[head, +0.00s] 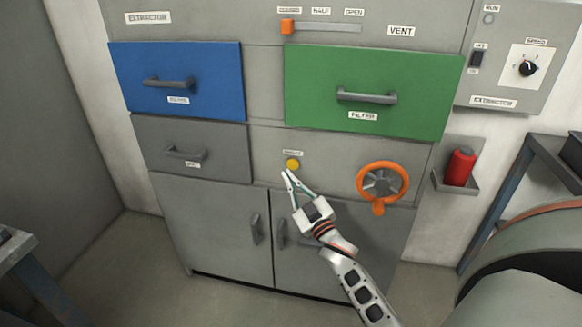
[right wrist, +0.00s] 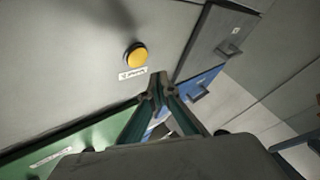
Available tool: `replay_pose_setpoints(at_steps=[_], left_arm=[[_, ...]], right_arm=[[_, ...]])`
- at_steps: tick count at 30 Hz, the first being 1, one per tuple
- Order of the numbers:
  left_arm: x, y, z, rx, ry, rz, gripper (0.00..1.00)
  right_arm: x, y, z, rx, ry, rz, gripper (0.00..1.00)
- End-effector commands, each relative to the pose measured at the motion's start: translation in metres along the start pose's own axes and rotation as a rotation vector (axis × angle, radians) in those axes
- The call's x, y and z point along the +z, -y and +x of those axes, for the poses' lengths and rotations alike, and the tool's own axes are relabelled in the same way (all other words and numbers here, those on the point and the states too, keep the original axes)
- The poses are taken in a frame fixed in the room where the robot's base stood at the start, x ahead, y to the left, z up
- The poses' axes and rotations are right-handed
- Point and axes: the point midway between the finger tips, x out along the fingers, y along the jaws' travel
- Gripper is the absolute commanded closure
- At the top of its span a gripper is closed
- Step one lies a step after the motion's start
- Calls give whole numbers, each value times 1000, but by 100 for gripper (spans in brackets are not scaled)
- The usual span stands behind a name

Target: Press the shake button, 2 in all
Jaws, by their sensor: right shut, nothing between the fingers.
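The shake button is a round yellow button (head: 292,165) on the grey cabinet front, with a small label above it in the head view. It also shows in the right wrist view as a yellow button (right wrist: 136,56) next to its label. My right gripper (head: 287,175) is just below the button in the head view, its fingertips together and empty. In the right wrist view the shut fingertips (right wrist: 157,82) are to the lower right of the button, apart from it in the picture. Whether they touch the panel I cannot tell. My left gripper is not in view.
An orange handwheel (head: 382,182) is right of the button. A blue drawer (head: 215,70), a green drawer (head: 420,75) and a grey drawer (head: 225,150) are around it. Cabinet doors (head: 205,215) are below. A red cylinder (head: 460,165) sits in a wall holder at right.

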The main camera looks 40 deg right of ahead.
Motion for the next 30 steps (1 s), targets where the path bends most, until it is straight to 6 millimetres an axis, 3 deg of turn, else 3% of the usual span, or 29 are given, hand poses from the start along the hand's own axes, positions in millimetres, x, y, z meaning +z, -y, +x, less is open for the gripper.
replay_pose_setpoints(at_steps=[10, 30], left_arm=[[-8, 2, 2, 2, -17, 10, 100], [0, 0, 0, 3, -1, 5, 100]], right_arm=[[14, -13, 18, 0, 0, 0, 100], [14, -14, 20, 0, -1, 0, 100]])
